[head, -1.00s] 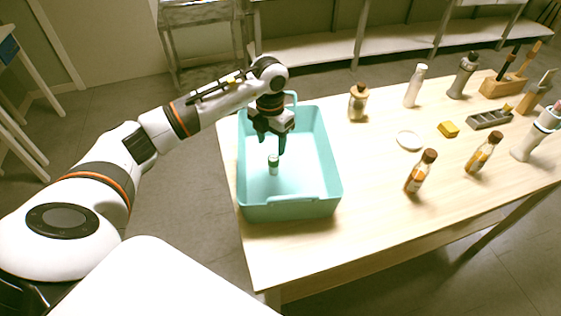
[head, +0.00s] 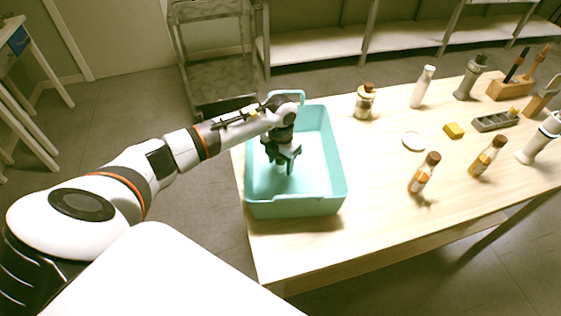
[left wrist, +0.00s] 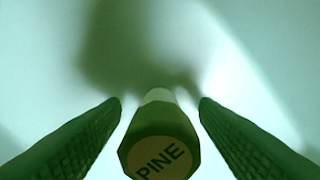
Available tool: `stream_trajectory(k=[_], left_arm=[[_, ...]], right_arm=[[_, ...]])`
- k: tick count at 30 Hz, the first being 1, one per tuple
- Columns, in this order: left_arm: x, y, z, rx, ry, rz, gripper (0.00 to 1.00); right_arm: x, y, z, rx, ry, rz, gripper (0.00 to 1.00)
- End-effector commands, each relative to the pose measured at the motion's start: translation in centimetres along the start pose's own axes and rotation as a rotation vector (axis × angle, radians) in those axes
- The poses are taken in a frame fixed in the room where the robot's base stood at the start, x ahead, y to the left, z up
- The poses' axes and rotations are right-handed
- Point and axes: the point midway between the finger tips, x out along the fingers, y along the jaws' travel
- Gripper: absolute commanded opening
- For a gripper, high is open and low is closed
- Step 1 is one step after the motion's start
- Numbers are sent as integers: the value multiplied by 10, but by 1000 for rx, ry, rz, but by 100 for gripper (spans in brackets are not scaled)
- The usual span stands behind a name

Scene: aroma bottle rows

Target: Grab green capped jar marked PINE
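The jar (left wrist: 160,145) has a green cap with a round label reading PINE, seen from above in the left wrist view. It stands inside the teal basket (head: 296,209) on the table. My left gripper (head: 284,170) is down inside the basket. Its two fingers are open, one on each side of the jar (left wrist: 160,110), with gaps between fingers and cap. In the head view the gripper hides the jar. My right gripper is not in view.
The basket walls surround my left gripper. The table's front is clear.

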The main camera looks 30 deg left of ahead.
Motion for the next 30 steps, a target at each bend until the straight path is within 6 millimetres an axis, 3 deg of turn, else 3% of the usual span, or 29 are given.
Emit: stream_trajectory(k=[1,6,9,20,30], left_arm=[[0,0,0,0,0,0,48],[0,0,0,0,0,0,20],[-1,0,0,0,0,0,8],[-8,-1,-1,0,3,-1,8],[-71,-1,-1,1,6,-2,8]], right_arm=[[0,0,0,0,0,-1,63],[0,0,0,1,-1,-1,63],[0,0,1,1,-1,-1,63],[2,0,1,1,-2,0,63],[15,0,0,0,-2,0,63]])
